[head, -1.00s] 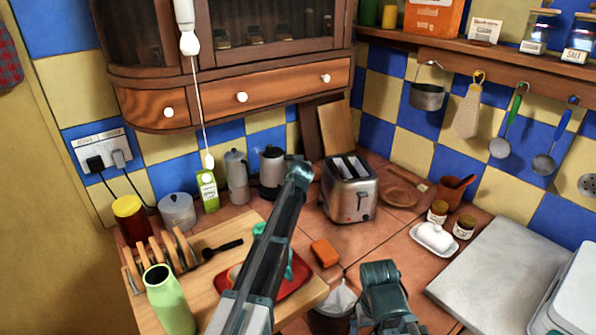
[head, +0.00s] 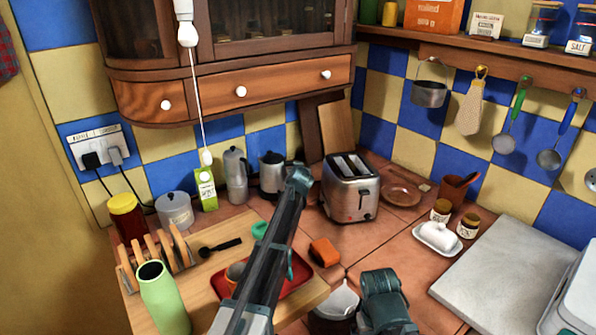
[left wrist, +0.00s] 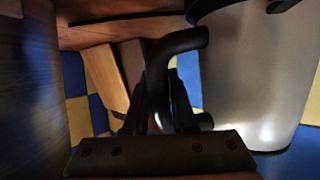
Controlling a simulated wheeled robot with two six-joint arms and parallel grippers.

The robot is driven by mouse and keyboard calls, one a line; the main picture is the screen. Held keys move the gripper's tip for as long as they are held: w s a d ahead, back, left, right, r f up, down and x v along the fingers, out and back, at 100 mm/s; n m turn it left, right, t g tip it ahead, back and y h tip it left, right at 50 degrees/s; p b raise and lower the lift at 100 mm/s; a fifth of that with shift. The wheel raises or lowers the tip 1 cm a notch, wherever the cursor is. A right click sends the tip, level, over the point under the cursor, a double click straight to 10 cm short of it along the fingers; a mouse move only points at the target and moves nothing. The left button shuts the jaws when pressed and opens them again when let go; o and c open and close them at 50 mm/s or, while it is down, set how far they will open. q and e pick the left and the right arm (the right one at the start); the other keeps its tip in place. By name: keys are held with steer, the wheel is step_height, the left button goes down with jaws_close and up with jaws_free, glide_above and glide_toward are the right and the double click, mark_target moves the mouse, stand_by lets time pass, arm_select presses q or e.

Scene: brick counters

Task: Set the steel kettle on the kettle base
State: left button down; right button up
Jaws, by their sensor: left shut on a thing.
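The steel kettle (head: 271,173) is at the back of the counter, between the moka pot and the toaster. It looks upright, its right side partly behind my left arm. My left gripper (head: 298,178) is at its right side, with the fingertips hidden in the head view. In the left wrist view, the gripper (left wrist: 162,100) is shut on the kettle's black handle (left wrist: 182,43), beside the steel body (left wrist: 248,75). A dark band shows at the kettle's bottom. I cannot make out the kettle base separately, or tell whether the kettle touches it.
A moka pot (head: 236,176) stands close left of the kettle, and a toaster (head: 350,187) stands to its right. A cabinet with drawers (head: 240,92) overhangs behind. A wooden board (head: 200,262) with a red tray (head: 298,272) lies in front.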

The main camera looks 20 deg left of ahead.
arm_select(q)
steer(key=c, duration=0.7)
jaws_free()
steer(key=shift+r, duration=0.1)
steer(key=shift+s+r+p, duration=0.1)
steer(key=shift+s+p, duration=0.05)
steer(key=shift+p, duration=0.2)
steer(key=p+v, duration=0.4)
steer(key=v, duration=0.7)
steer(key=shift+s+d+r, duration=0.1)
steer(key=shift+s+d, duration=0.05)
steer(key=shift+s, duration=0.2)
